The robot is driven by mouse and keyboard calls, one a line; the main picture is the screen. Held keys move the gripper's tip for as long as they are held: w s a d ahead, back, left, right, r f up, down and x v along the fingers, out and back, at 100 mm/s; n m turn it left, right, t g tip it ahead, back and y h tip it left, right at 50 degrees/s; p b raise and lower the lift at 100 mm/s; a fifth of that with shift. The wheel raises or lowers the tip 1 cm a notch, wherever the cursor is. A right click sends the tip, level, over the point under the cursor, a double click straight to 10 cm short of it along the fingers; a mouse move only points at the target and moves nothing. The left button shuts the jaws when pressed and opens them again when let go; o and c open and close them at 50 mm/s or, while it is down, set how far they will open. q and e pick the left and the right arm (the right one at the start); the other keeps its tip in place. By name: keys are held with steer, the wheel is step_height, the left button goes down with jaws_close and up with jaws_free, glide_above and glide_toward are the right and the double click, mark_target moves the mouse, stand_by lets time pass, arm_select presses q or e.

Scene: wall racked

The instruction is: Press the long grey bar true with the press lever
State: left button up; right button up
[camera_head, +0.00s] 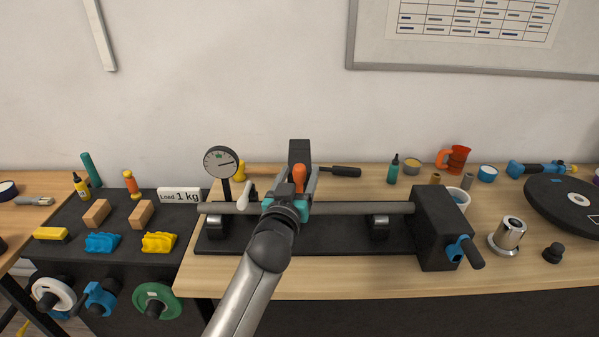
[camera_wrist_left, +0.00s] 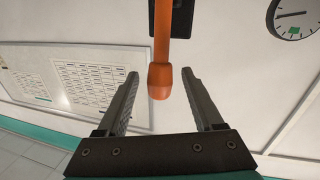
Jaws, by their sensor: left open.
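The long grey bar (camera_head: 355,208) lies level across two supports on a black press base (camera_head: 335,238). Its right end meets a black block (camera_head: 436,225). The press lever's orange knob (camera_head: 299,176) stands in front of the black press column (camera_head: 299,150). My left gripper (camera_head: 298,184) is open around the orange knob; in the left wrist view the knob (camera_wrist_left: 160,82) sits between the two spread fingers, with a gap on each side. My left wrist hides the bar's middle and the press parts behind it. My right gripper is not in view.
A dial gauge (camera_head: 221,162) stands at the bar's left. A white handle (camera_head: 247,196) is near it. Cups and a metal flanged part (camera_head: 509,235) stand to the right. The wood along the table's front edge is clear.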

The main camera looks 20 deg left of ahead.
arm_select(q)
steer(key=shift+w, duration=0.5)
steer(key=shift+c, duration=0.3)
jaws_close()
stand_by(0.9)
